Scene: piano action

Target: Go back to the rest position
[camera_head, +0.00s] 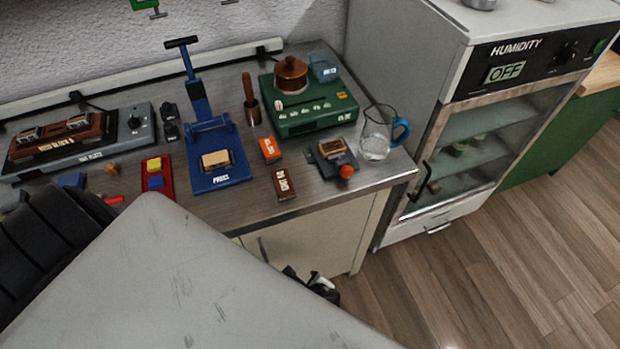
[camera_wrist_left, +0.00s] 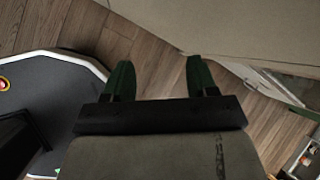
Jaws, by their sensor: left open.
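My left gripper (camera_wrist_left: 161,80) is open in the left wrist view. Its two dark green fingers are spread with nothing between them, above the wood floor and beside a pale cabinet side. In the head view a large grey link of mine covers the lower left and hides part of the bench front. A small black and white part shows past its edge near the cabinet; I cannot tell what it is. My right gripper does not show clearly in either view.
The bench (camera_head: 262,203) holds a blue press (camera_head: 215,180), a green scale-like device (camera_head: 310,110), a glass jug (camera_head: 376,145), a hot plate (camera_head: 138,125) and small blocks. A humidity cabinet (camera_head: 455,130) stands to the right. The wood floor (camera_head: 520,260) at lower right is clear.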

